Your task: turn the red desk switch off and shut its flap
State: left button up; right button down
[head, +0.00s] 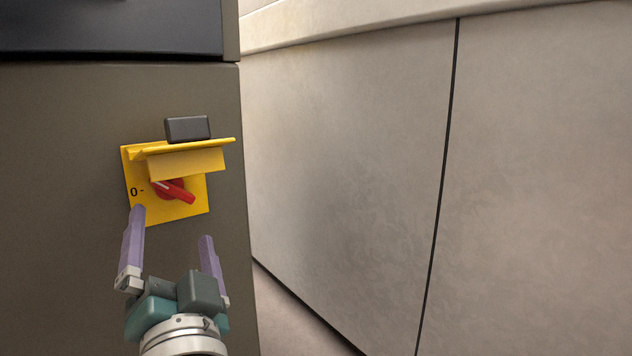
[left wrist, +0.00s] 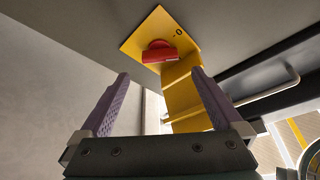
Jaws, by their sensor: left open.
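The red desk switch (head: 174,191) is a red rotary handle on a yellow plate (head: 190,210). In the head view the handle is tilted, its upper-left end towards the "0" mark and its other end down to the right. Its yellow flap (head: 187,164) stands raised, sticking out above the handle. The switch (left wrist: 159,54) and flap (left wrist: 183,98) also show in the left wrist view. My left gripper (head: 172,222) is open and empty, just below and in front of the plate, its purple fingers pointing up at it. My right gripper is not in view.
The switch is on the front of a dark grey-brown desk cabinet (head: 70,200). A small black block (head: 187,128) is right above the flap. A large pale panelled wall (head: 350,150) stands to the right. A light bar (left wrist: 265,92) shows in the left wrist view.

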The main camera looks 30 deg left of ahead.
aim_at(173, 194)
pick_arm(q)
jog(key=b+x, duration=0.3)
jog(key=x, duration=0.4)
jog(key=shift+w+a, duration=0.2)
jog(key=shift+a, duration=0.1)
jog(key=shift+w+a+r+b, duration=0.25)
jog(key=shift+w+a+b, duration=0.05)
jog(key=shift+a+b, duration=0.05)
